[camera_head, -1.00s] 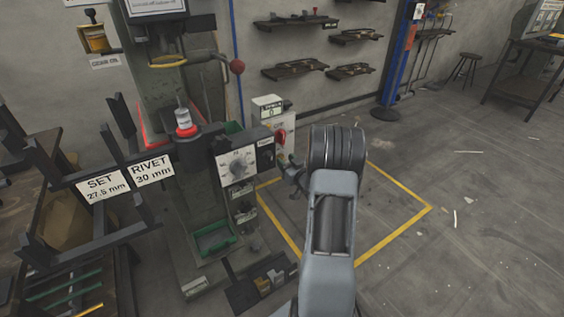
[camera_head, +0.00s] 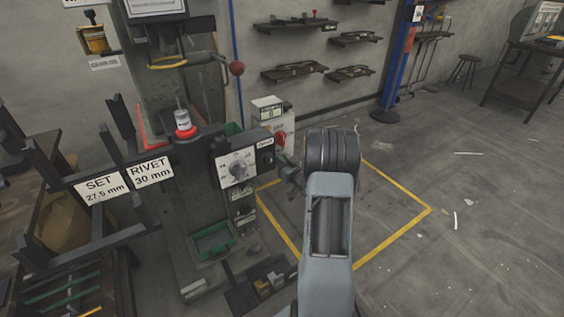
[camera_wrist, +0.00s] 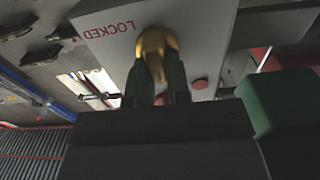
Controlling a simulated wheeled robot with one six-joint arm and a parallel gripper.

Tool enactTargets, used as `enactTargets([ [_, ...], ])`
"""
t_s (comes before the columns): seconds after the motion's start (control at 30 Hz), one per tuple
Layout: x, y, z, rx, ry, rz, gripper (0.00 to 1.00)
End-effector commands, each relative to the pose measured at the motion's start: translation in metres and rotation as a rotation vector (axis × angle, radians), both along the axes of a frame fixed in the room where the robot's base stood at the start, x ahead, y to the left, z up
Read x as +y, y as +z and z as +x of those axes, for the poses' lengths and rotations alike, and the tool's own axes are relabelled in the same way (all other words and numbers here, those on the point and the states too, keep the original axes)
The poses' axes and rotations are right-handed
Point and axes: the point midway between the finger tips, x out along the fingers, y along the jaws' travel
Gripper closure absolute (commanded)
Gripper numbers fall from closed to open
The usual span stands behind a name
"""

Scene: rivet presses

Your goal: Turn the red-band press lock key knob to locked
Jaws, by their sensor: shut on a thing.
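In the wrist view, a yellow key knob (camera_wrist: 155,48) stands on a grey panel (camera_wrist: 207,28). Red lettering reading LOCKED (camera_wrist: 112,29) appears upside down on the panel, left of the knob. My gripper (camera_wrist: 157,70) has its green fingers shut on the knob. The knob's exact angle against the lettering is hard to tell. In the head view, my gripper (camera_head: 290,168) is at the right side of the press's dial box (camera_head: 238,188); the knob is hidden there. The press (camera_head: 163,85) carries a canister with a red band (camera_head: 185,132).
A red button (camera_wrist: 200,84) is on the panel, right of the knob. A rack with SET and RIVET signs (camera_head: 150,172) stands at the left. A green tray (camera_head: 213,243) sits low on the press. Floor inside the yellow lines (camera_head: 405,228) is clear.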

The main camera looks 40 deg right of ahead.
Motion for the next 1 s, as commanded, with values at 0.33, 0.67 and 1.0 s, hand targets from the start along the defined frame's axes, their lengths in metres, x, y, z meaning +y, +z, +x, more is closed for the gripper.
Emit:
enactTargets([
  [0.33, 0.003, 0.0, 0.001, -0.001, 0.007, 0.026, 1.0],
  [0.67, -0.002, 0.001, 0.001, -0.013, 0.006, 0.236, 1.0],
  [1.0, -0.007, 0.0, 0.001, -0.03, 0.005, 0.559, 1.0],
])
